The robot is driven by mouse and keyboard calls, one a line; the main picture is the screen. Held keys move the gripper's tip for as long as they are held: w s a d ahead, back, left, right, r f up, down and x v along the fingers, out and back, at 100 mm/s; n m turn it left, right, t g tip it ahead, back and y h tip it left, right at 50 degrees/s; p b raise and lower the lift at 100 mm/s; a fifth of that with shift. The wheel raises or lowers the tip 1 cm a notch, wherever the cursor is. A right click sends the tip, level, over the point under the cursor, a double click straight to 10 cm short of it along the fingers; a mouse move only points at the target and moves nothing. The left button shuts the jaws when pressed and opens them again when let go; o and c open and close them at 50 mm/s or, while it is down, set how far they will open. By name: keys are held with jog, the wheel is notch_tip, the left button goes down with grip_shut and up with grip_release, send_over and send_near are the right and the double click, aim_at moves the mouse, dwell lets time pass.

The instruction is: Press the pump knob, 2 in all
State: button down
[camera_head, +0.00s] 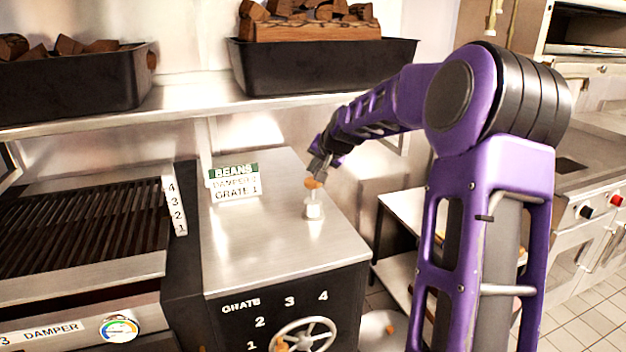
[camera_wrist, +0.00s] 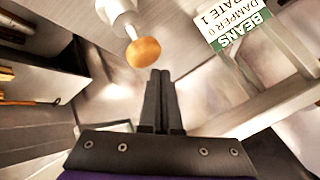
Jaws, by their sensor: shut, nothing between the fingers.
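The pump knob (camera_head: 313,183) is a small orange-brown cap on a thin stem above a white base (camera_head: 313,211), standing upright near the right edge of a steel counter. In the wrist view the knob (camera_wrist: 143,52) shows just beyond and left of my fingertips, with a gap in the picture. My gripper (camera_head: 318,170) is at the knob's upper side in the head view; whether it touches the knob cannot be told there. In the wrist view my gripper (camera_wrist: 160,75) has its two dark fingers together, with nothing between them.
A sign reading BEANS, DAMPER, GRATE 1 (camera_head: 234,184) stands left of the pump. A grill (camera_head: 80,225) is further left. A shelf (camera_head: 200,105) with black bins of wood chunks (camera_head: 320,66) runs above. A handwheel (camera_head: 305,335) sits on the counter's front.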

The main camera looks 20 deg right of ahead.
aim_at(314, 182)
jog(key=shift+f+b, duration=0.35)
jog(key=shift+f, duration=0.05)
jog(key=shift+f+b, duration=1.35)
jog(key=shift+f, duration=0.45)
dwell(1.2)
jog(key=shift+s, duration=0.1)
jog(key=shift+r+p, duration=1.35)
jog(key=shift+r, duration=0.85)
jog(key=shift+r+p, duration=1.6)
jog(key=shift+r, duration=0.9)
